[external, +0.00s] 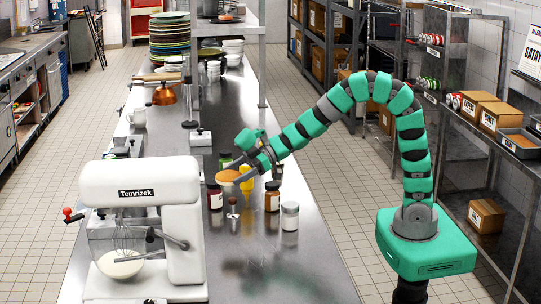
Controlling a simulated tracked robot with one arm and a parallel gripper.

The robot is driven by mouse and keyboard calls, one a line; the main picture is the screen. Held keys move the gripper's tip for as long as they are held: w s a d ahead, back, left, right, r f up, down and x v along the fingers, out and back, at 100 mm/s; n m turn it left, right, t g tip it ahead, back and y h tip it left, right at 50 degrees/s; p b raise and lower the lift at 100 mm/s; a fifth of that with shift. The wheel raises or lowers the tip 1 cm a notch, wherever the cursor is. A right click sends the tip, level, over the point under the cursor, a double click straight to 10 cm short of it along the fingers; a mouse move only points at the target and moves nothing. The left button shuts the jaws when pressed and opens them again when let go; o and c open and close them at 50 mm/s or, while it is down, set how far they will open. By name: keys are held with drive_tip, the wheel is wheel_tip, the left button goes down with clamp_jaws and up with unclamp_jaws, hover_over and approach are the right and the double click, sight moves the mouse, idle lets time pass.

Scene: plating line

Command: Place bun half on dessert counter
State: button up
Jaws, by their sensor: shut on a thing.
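My gripper (238,182) reaches in from the right over the long steel counter (280,255). It is shut on an orange-tan round thing that looks like the bun half (228,177), held among several jars and bottles. I cannot tell how far it is above the counter surface. No label in view marks which surface is the dessert counter.
A dark red jar (215,197), a brown jar (272,198), a grey-lidded jar (290,216) and a yellow bottle (246,178) stand close around my gripper. A white stand mixer (150,220) fills the near left. Stacked plates (170,38) stand at the back. The counter's near right is clear.

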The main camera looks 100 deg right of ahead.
drive_tip(key=shift+w+a, duration=0.1)
drive_tip(key=shift+a, duration=0.2)
wheel_tip(320, 180, up, 5)
drive_tip(key=shift+d+r, duration=0.15)
drive_tip(key=s+d+r, duration=0.2)
drive_tip(key=s+d, duration=0.7)
drive_tip(key=d, duration=0.2)
drive_tip(key=s+d+f+m+h, duration=0.1)
drive_tip(key=s+d, duration=0.4)
drive_tip(key=s, duration=0.6)
drive_tip(key=s+d+f, duration=0.1)
drive_tip(key=s+d, duration=0.4)
drive_tip(key=s, duration=0.7)
wheel_tip(320, 180, down, 17)
drive_tip(key=shift+w+d+t, duration=0.15)
drive_tip(key=shift+w+t, duration=0.05)
drive_tip(key=shift+t, duration=0.1)
